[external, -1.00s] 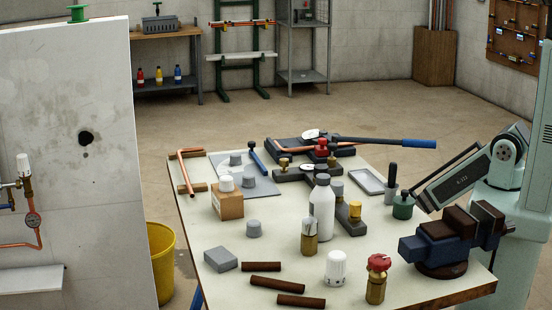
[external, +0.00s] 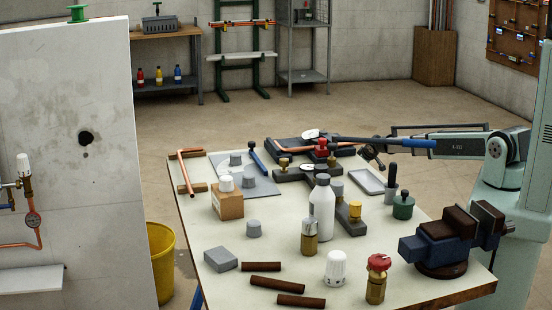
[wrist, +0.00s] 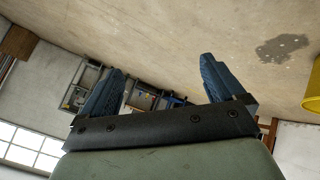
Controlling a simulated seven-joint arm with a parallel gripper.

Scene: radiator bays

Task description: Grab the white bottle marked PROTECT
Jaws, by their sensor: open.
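A white bottle (external: 322,208) with a grey cap stands upright near the middle of the workbench (external: 290,255). No lettering can be read on it from here. My gripper (external: 372,158) is small and dark at the end of my outstretched arm, behind and to the right of the bottle, apart from it. In the wrist view my gripper (wrist: 162,65) has its two blue fingers wide apart with nothing between them. The bottle does not show in the wrist view, which looks over floor and wall.
Brass valves (external: 310,237), a white thermostat head (external: 335,268) and a red-capped valve (external: 377,280) stand in front of the bottle. Dark grey fixtures and a blue-handled lever (external: 415,144) lie behind it. A vise (external: 445,240) sits at the right.

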